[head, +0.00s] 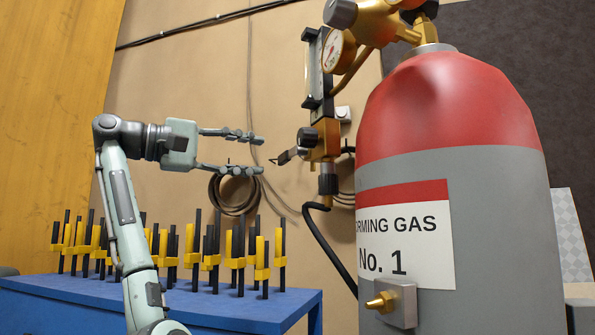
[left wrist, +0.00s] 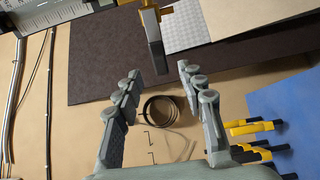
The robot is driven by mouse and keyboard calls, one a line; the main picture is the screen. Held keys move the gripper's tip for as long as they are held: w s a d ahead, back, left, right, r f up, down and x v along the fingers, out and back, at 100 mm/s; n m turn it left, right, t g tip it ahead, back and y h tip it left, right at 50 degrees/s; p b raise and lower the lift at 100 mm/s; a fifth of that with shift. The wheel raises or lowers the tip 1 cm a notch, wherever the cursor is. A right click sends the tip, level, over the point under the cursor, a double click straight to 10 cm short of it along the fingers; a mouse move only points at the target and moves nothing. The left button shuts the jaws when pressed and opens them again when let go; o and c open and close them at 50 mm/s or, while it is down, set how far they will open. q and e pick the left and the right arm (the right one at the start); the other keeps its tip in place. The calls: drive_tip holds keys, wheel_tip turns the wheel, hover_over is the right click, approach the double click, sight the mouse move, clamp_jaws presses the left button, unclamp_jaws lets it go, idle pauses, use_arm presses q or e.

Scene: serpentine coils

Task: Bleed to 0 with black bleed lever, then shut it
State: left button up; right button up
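The black bleed lever (head: 288,156) sticks out to the left from the brass valve body (head: 322,150) below the flow tube. In the left wrist view the lever (left wrist: 154,38) hangs from the brass part at the top, just beyond the fingertips. My left gripper (head: 260,155) is open and empty, its two fingers pointing right at the lever, with a small gap between. It also shows in the left wrist view (left wrist: 160,80), fingers apart. The round gauge (head: 333,50) is above; its reading is too small to tell. My right gripper is not in view.
The red and grey gas cylinder (head: 450,230) stands close on the right, with a small brass fitting (head: 380,302). A black hose (head: 332,245) runs down beside it. A blue table (head: 250,308) with several yellow-black clamps (head: 237,250) is at lower left. A coiled cable (head: 232,208) hangs behind.

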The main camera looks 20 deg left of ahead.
sight(281, 158)
use_arm(q)
drive_tip(key=p+x, duration=0.1)
drive_tip(key=x, duration=0.6)
drive_tip(key=shift+s+r, duration=0.1)
drive_tip(key=shift+w+d, duration=0.2)
drive_tip(key=shift+w, duration=0.05)
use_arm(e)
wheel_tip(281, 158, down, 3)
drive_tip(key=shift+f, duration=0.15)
use_arm(q)
drive_tip(key=shift+c, duration=0.5)
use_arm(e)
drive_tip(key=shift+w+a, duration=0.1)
use_arm(q)
clamp_jaws()
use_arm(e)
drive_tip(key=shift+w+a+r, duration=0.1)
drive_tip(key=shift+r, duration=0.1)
